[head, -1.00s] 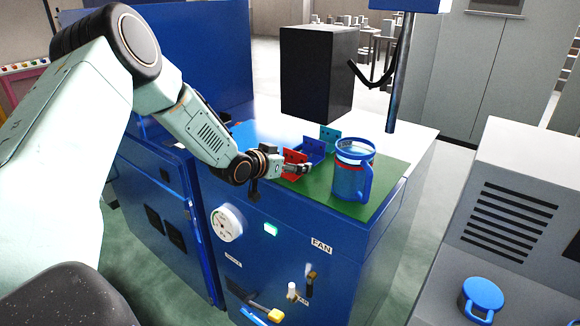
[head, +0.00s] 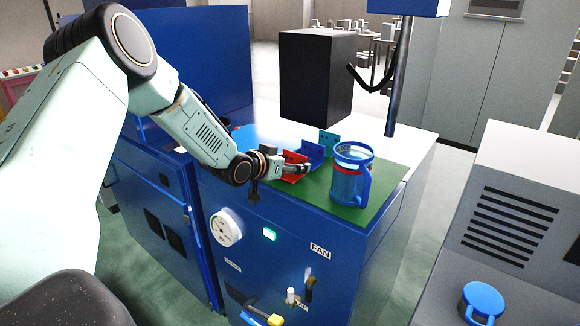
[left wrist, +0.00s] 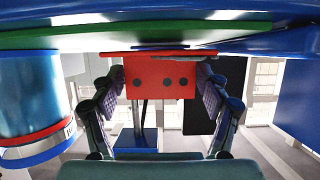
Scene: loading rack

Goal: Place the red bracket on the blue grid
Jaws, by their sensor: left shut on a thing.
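The red bracket (head: 293,157) is at the left part of the green mat on the blue machine's top. My left gripper (head: 303,169) is shut on it from the near side. In the left wrist view the red bracket (left wrist: 160,80) spans between the two fingers of the left gripper (left wrist: 160,72), its flat face with dark holes toward the camera. Whether its base touches the mat is unclear. A blue bracket-like piece (head: 314,151) stands right behind it. I cannot make out a grid pattern on any blue surface. My right gripper is not in view.
A blue mug (head: 350,184) with a red band stands on the green mat (head: 384,172) to the right of the gripper. A teal bracket (head: 328,141) stands behind the blue piece. A black box (head: 316,75) hangs above the back. The mat's right corner is free.

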